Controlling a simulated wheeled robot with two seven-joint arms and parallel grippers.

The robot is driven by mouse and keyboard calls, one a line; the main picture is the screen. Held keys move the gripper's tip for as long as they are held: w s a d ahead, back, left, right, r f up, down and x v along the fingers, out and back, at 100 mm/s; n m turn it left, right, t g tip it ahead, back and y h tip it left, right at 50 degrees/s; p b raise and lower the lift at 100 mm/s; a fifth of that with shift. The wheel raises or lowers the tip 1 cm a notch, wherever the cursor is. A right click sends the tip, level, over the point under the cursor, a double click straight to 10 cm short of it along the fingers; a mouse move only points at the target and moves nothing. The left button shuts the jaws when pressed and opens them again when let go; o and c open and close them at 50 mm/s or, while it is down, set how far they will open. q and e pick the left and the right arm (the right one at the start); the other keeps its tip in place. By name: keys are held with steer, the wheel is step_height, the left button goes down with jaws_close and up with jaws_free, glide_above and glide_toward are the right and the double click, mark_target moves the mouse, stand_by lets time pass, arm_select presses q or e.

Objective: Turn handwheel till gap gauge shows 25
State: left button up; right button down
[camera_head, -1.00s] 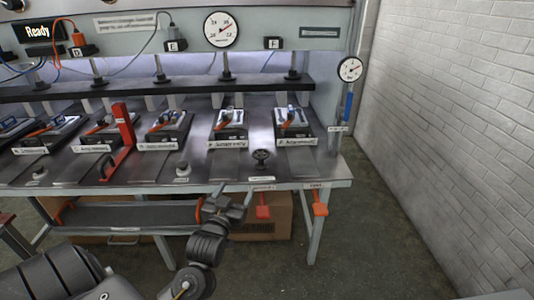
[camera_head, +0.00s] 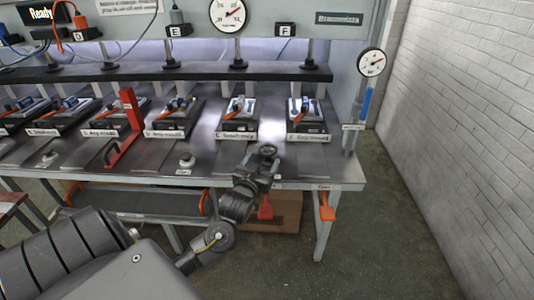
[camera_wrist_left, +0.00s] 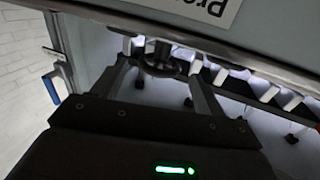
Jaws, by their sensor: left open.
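The small dark handwheel (camera_head: 268,151) stands at the front edge of the press bench. My left gripper (camera_head: 261,166) is just in front of it, fingers pointing at it. In the left wrist view the handwheel (camera_wrist_left: 160,58) lies between the spread fingers of the open left gripper (camera_wrist_left: 162,80); I cannot tell whether they touch it. One round dial gauge (camera_head: 227,14) is on the upper panel and another dial (camera_head: 371,63) is on the right post. Their numbers are too small to read, and I cannot tell which is the gap gauge. My right gripper is out of view.
A red upright bracket (camera_head: 128,125) stands on the bench (camera_head: 215,165). Several press stations line its back under a black bar (camera_head: 170,73). The floor at right is clear up to the brick wall.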

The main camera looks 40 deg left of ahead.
mark_target(265, 153)
arm_select(q)
steer(key=x, duration=0.3)
steer(key=shift+w+a, duration=0.15)
steer(key=shift+w, duration=0.1)
steer(key=shift+w+a, duration=0.15)
steer(key=shift+w, duration=0.2)
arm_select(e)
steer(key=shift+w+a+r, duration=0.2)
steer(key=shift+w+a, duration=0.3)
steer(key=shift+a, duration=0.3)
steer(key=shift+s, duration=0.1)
